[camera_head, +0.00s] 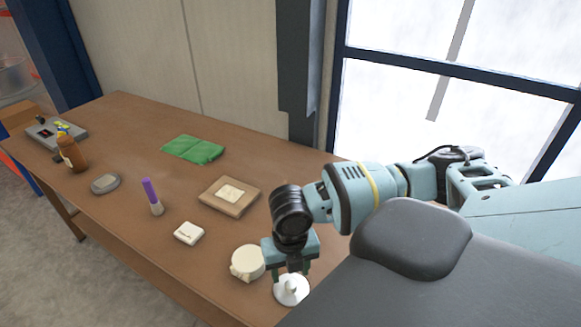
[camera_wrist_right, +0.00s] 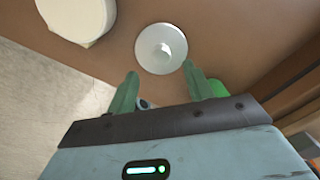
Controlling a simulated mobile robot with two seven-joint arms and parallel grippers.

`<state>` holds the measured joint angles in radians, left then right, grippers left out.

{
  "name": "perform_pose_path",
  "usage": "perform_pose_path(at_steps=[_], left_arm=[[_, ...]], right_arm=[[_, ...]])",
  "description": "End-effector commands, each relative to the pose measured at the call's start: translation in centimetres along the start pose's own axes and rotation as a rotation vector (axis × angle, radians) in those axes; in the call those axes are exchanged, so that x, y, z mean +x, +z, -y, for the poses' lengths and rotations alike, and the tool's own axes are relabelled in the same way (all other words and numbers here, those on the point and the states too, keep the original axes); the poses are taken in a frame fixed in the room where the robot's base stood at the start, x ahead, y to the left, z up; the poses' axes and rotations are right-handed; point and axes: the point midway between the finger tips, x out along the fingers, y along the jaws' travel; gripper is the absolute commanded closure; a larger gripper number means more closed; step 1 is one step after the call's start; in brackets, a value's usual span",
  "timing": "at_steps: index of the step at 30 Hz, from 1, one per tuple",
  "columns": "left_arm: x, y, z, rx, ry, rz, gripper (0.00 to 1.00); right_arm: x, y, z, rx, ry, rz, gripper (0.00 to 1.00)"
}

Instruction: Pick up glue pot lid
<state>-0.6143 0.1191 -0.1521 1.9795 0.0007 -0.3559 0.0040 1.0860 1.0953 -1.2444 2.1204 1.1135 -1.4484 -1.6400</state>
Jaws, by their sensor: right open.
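The glue pot lid is a round white disc with a raised knob, lying on the brown table near its right end. It shows in the head view (camera_head: 291,289) and in the right wrist view (camera_wrist_right: 161,48). My right gripper (camera_head: 290,272) points down over the lid with its fingers apart. In the right wrist view the two green fingertips (camera_wrist_right: 160,68) are open and empty, with the lid just beyond and between them. A cream round pot (camera_head: 248,262) stands beside the lid, to the left of the gripper. My left gripper is not in view.
A white box (camera_head: 189,233), a purple-capped tube (camera_head: 152,197), a cardboard parcel (camera_head: 230,195), a green cloth (camera_head: 193,149), a grey dish (camera_head: 105,183) and a brown bottle (camera_head: 72,152) are spread over the table. A wall and window stand behind.

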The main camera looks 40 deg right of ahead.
Motion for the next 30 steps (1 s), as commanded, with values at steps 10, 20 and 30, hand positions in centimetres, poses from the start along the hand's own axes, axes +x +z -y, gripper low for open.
perform_pose_path(at_steps=[10,20,30], left_arm=[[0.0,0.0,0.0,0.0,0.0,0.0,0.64],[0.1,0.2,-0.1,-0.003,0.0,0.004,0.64],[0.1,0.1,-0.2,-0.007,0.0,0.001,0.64]], right_arm=[[2.6,0.0,0.2,0.001,0.0,0.0,0.48],[5.3,0.0,0.3,0.0,0.002,0.003,0.48],[5.2,0.1,0.2,0.0,0.002,0.004,0.7]])
